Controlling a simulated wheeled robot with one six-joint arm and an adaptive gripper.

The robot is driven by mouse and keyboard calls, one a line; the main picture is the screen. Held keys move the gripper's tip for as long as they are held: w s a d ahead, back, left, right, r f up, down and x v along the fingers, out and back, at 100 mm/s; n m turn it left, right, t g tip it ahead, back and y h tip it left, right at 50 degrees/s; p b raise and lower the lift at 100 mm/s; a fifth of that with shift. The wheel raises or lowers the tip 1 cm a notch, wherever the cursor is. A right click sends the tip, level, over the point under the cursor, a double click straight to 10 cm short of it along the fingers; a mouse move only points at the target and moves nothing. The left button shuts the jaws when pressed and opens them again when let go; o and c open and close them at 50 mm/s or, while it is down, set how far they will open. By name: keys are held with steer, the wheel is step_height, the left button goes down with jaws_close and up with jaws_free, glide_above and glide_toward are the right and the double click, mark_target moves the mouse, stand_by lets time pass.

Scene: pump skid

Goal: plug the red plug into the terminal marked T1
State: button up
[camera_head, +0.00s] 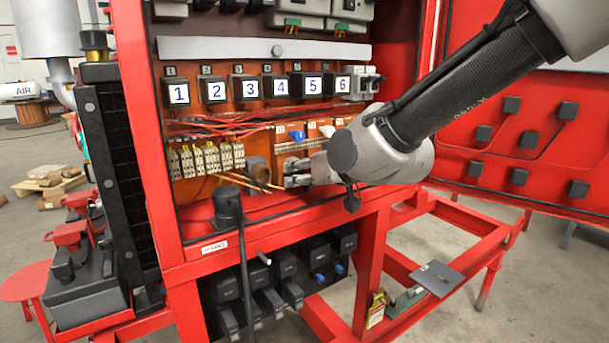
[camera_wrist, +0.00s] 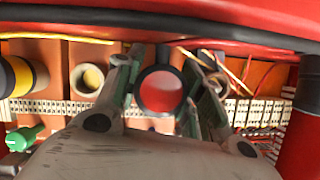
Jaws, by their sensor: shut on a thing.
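My gripper (camera_wrist: 160,85) is shut on the red plug (camera_wrist: 160,92), which shows in the wrist view as a red round face inside a black ring between the two fingers. In the head view my gripper (camera_head: 297,175) reaches into the open red cabinet, low in front of the orange back panel; the plug is not clear there. In the wrist view an open round socket with a cream rim (camera_wrist: 87,78) lies left of the fingers, and another is partly hidden behind the right finger. I cannot read a T1 mark, nor tell whether the plug touches a terminal.
A green plug (camera_wrist: 24,138) and a yellow and black cylinder (camera_wrist: 15,76) are left in the wrist view. In the head view, blue (camera_head: 297,135) and white (camera_head: 332,143) parts sit above my gripper. Loose wires (camera_head: 250,182) and terminal blocks (camera_head: 205,158) lie left. The red cabinet sill runs below.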

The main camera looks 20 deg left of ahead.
steer(key=o, duration=1.1)
